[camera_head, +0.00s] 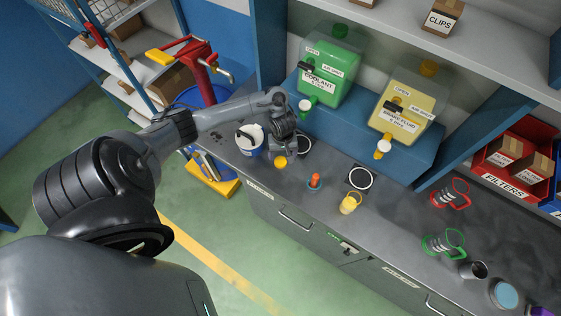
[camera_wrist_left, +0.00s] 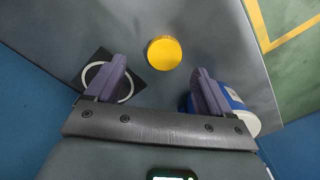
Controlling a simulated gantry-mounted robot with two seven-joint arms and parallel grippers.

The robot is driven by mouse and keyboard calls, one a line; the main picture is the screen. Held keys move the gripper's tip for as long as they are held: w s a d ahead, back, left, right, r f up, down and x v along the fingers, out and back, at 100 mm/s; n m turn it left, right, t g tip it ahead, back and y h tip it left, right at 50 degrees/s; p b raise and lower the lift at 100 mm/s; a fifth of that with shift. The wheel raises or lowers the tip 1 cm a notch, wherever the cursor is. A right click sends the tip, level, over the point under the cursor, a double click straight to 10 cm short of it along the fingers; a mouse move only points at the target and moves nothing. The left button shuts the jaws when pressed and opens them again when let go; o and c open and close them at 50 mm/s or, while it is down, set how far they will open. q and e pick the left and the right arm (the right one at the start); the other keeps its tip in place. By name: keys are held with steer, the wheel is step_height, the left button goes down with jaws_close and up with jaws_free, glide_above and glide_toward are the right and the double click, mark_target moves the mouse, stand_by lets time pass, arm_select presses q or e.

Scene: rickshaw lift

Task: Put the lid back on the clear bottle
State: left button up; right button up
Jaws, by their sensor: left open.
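A round yellow cap (camera_head: 280,161) lies on the grey bench near its front edge; it also shows in the left wrist view (camera_wrist_left: 164,53), ahead of the fingers and between their lines. My left gripper (camera_head: 284,140) is above the bench just behind the cap. In the left wrist view its two purple fingers (camera_wrist_left: 157,86) are spread apart with nothing between them. I cannot clearly identify a clear bottle. My right gripper is not in view.
A white-and-blue bucket (camera_head: 249,140) stands close to my left gripper, beside one finger in the wrist view. A black pad with a white ring (camera_wrist_left: 105,82) lies on the other side. Green (camera_head: 333,70) and yellow (camera_head: 408,100) fluid tanks stand behind. An orange-topped item (camera_head: 314,181) stands to the right.

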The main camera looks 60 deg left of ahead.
mark_target(280, 160)
arm_select(q)
steer(key=f, duration=0.3)
steer(key=f+b, duration=0.1)
steer(key=shift+s+a+f, duration=0.3)
steer(key=shift+a+f, duration=0.05)
steer(key=shift+a, duration=0.05)
steer(key=shift+f, duration=0.25)
steer(key=shift+c, duration=0.3)
steer(key=c, duration=1)
step_height(280, 160, up, 10)
steer(key=p, duration=0.3)
steer(key=shift+c, duration=0.2)
